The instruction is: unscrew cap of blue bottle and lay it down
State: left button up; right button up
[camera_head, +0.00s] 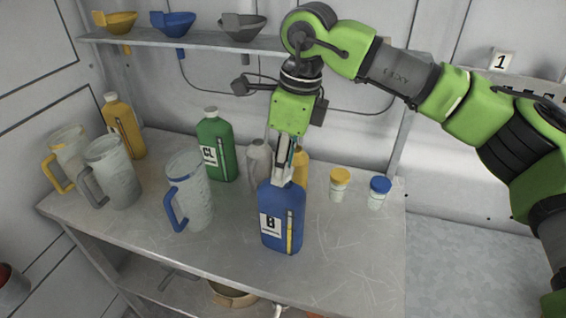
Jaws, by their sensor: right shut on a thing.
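The blue bottle (283,219) stands upright near the front of the metal table, with a white label marked B on its front. My right gripper (287,178) points down from above and is shut at the top of the blue bottle, around its cap. The fingers hide the cap, and I cannot tell whether it is still on the thread. My left gripper is not in view.
The table (340,260) also holds a green bottle (216,150), a yellow bottle (124,127), a grey bottle (258,160) and several jugs, one with a blue handle (189,195). Two small jars, yellow-lidded (340,184) and blue-lidded (378,193), stand right. The front right is clear. Funnels sit on the shelf (190,42).

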jog(key=n, duration=0.2)
jog(key=shift+r+n+g+p, duration=0.1)
jog(key=shift+n+g+p, duration=0.2)
jog(key=shift+p, duration=0.05)
jog(key=shift+w+n, duration=0.1)
jog(key=shift+n, duration=0.6)
jog(key=n+p, duration=0.1)
jog(key=n, duration=0.2)
jog(key=shift+g, duration=0.3)
jog(key=shift+n+p, duration=0.35)
jog(key=shift+n, duration=0.75)
